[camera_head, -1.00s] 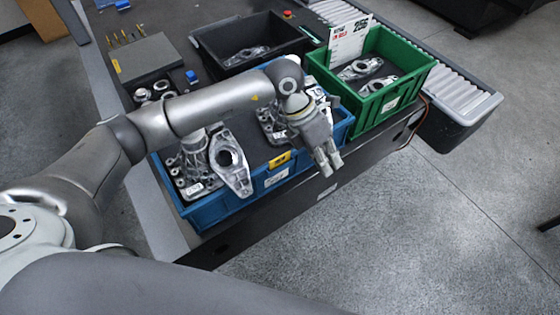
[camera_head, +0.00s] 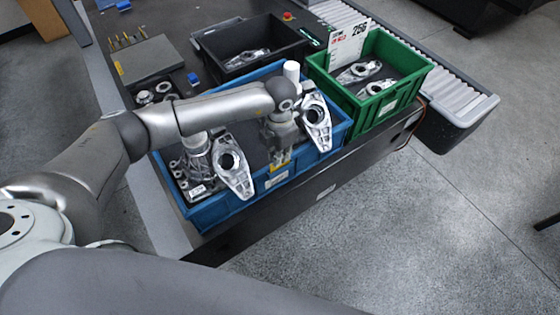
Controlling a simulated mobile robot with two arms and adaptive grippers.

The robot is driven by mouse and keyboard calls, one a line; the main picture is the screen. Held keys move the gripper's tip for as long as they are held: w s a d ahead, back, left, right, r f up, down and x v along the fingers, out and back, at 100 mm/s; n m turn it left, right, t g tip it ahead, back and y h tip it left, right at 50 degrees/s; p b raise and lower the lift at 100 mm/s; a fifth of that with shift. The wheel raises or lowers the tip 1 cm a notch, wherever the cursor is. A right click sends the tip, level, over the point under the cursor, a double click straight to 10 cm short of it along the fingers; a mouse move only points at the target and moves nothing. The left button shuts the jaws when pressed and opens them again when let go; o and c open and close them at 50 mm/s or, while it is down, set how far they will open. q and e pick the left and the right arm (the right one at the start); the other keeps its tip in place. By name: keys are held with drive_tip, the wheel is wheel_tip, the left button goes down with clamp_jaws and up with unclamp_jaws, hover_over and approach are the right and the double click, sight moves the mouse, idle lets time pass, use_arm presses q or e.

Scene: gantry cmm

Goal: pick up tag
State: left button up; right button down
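A small yellow tag (camera_head: 280,166) is at the front rim of the blue crate (camera_head: 238,209), above a white label. My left gripper (camera_head: 280,158) points down over that rim, with its fingertips at the tag and partly covering it. I cannot tell whether the fingers are apart or closed on it. A white card marked 256 (camera_head: 346,46) stands at the left end of the green crate (camera_head: 378,112). My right gripper is not in view.
The blue crate holds metal castings (camera_head: 233,168), some rising above its rim close to my gripper. The green crate and a black crate (camera_head: 208,45) hold more castings. A roller conveyor (camera_head: 435,70) runs at the right. Open floor lies in front.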

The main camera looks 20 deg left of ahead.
use_arm(q)
wheel_tip(320, 180, down, 2)
drive_tip(key=shift+d+f+p, duration=0.1)
drive_tip(key=shift+p, duration=0.3)
drive_tip(key=shift+f, duration=0.55)
clamp_jaws()
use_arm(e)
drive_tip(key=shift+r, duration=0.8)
